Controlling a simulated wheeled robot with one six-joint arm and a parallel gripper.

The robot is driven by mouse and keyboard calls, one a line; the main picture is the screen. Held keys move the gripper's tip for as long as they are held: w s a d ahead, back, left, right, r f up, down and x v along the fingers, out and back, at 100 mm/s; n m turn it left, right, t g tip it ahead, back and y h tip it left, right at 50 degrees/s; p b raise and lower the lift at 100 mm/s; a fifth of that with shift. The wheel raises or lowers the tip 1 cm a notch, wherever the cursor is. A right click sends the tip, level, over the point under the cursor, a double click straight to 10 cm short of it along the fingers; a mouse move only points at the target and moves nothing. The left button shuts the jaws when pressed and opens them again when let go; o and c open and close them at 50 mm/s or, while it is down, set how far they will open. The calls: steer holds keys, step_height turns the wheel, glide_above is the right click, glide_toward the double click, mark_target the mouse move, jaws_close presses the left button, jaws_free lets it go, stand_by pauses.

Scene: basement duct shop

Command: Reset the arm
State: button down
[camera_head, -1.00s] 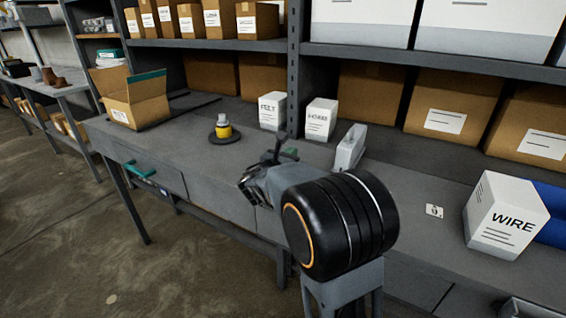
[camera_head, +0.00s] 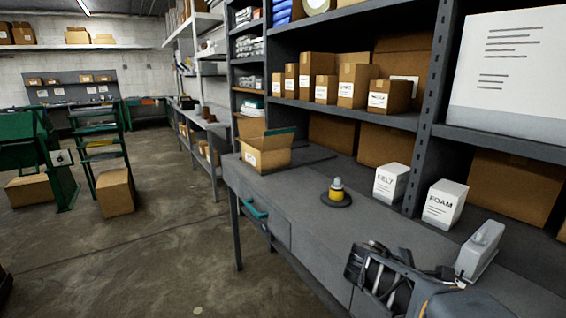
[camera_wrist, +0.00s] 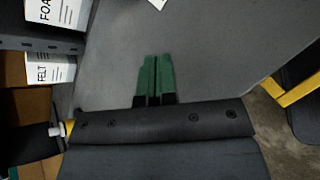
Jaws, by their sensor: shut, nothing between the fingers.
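My gripper (camera_wrist: 155,64) shows in the wrist view, its two green fingers side by side and shut with nothing between them. It is above the grey workbench top. In the head view my arm (camera_head: 385,282) is at the lower right, over the bench's front part, and the fingers cannot be made out clearly there. The grey workbench (camera_head: 292,212) runs from the centre to the lower right.
On the bench stand an open cardboard box (camera_head: 268,158), a yellow-and-grey item (camera_head: 336,190) on a dark disc, a FELT box (camera_head: 390,183), a FOAM box (camera_head: 444,205) and a grey wedge-shaped item (camera_head: 481,250). Shelving rises behind. Open floor (camera_head: 170,235) lies left.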

steer(key=s+a+r+m+y+p, duration=0.4)
steer(key=s+a+m+y+p, duration=0.3)
steer(key=s+a+m+y, duration=0.3)
steer(key=a+m+y, duration=0.1)
steer(key=a+m, duration=0.2)
steer(key=shift+a+m, duration=0.25)
steer(key=shift+m, duration=0.05)
